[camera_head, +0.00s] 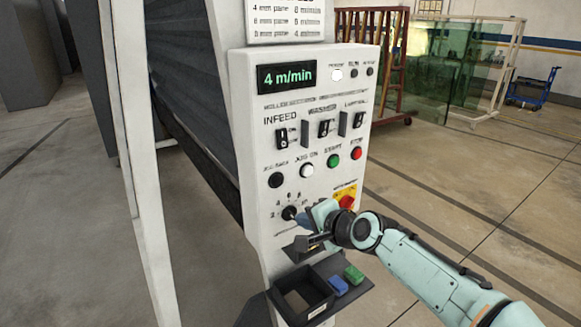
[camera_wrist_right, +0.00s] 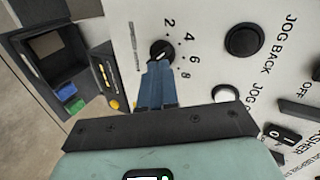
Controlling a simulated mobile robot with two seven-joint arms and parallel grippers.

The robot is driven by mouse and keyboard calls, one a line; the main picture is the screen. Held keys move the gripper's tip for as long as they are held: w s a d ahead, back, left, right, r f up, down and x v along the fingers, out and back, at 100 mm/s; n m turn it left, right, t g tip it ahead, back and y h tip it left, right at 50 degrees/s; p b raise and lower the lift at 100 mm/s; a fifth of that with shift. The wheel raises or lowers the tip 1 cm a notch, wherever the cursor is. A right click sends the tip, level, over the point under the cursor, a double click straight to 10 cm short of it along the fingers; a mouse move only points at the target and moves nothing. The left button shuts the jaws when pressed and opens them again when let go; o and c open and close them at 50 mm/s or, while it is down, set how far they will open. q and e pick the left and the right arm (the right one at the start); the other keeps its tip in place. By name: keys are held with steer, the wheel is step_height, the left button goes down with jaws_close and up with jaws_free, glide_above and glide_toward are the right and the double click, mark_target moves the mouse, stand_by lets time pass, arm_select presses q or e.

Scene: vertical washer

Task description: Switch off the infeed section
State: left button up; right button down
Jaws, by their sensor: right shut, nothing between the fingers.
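The infeed switch (camera_head: 282,138) is a black rocker under the INFEED label on the white control panel (camera_head: 255,180) in the head view. Its on or off position is too small to tell. My right gripper (camera_head: 300,217) is shut and empty, low on the panel by the black speed dial (camera_head: 289,212), well below the infeed switch. In the right wrist view its closed blue fingers (camera_wrist_right: 157,75) are at the dial (camera_wrist_right: 162,50); I cannot tell whether they touch it. My left gripper is out of view.
Washer (camera_head: 324,127) and third (camera_head: 358,119) rockers sit right of infeed. Below are black, white, green and red buttons, and a red emergency knob (camera_head: 346,201) near my wrist. A black tray (camera_head: 335,300) juts out beneath. The display (camera_head: 287,77) reads 4 m/min.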

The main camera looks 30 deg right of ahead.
mark_target(282, 144)
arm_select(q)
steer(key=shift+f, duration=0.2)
arm_select(e)
steer(key=s+r+m+t, duration=0.1)
steer(key=s+r, duration=0.3)
steer(key=r, duration=0.5)
steer(key=s+r+t, duration=0.2)
steer(key=s+r, duration=0.3)
steer(key=r, duration=0.5)
steer(key=shift+s+a+m, duration=0.3)
steer(key=shift+m, duration=0.1)
steer(key=shift+w, duration=0.1)
steer(key=p+x, duration=0.3)
steer(key=x, duration=1.1)
steer(key=shift+r, duration=0.2)
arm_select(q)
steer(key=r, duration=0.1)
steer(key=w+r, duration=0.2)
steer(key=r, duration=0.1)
